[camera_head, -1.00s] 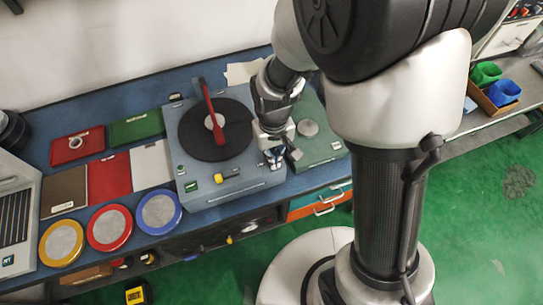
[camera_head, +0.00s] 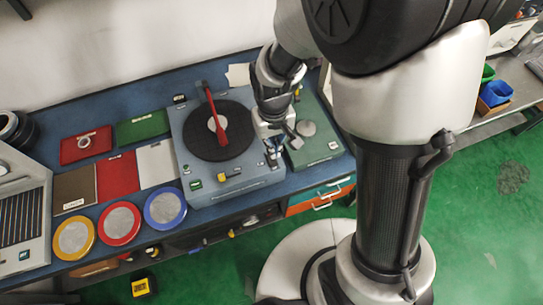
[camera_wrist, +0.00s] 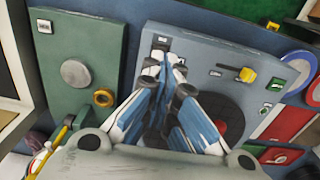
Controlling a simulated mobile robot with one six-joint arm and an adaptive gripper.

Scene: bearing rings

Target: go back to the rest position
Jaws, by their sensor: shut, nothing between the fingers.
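My gripper (camera_head: 272,152) hangs over the right edge of the blue-grey turntable unit (camera_head: 205,187), beside the green device (camera_head: 322,152). In the wrist view my gripper (camera_wrist: 165,65) has its fingers together and empty, in front of the blue-grey unit (camera_wrist: 200,62). The unit carries a black disc (camera_head: 205,148) with a red lever (camera_head: 212,110) across it. The green device (camera_wrist: 58,40) has a round metal knob (camera_wrist: 75,73), and a small yellow ring (camera_wrist: 103,97) shows at its edge near my fingers. A pale ring (camera_head: 83,142) lies on the red tray at the left.
Red, green, brown and white flat panels lie left of the unit. Yellow, red and blue round dishes (camera_head: 165,208) line the front edge of the blue bench. A grey slotted machine (camera_head: 22,215) stands at far left. Green and blue bins (camera_head: 495,93) are on the right bench.

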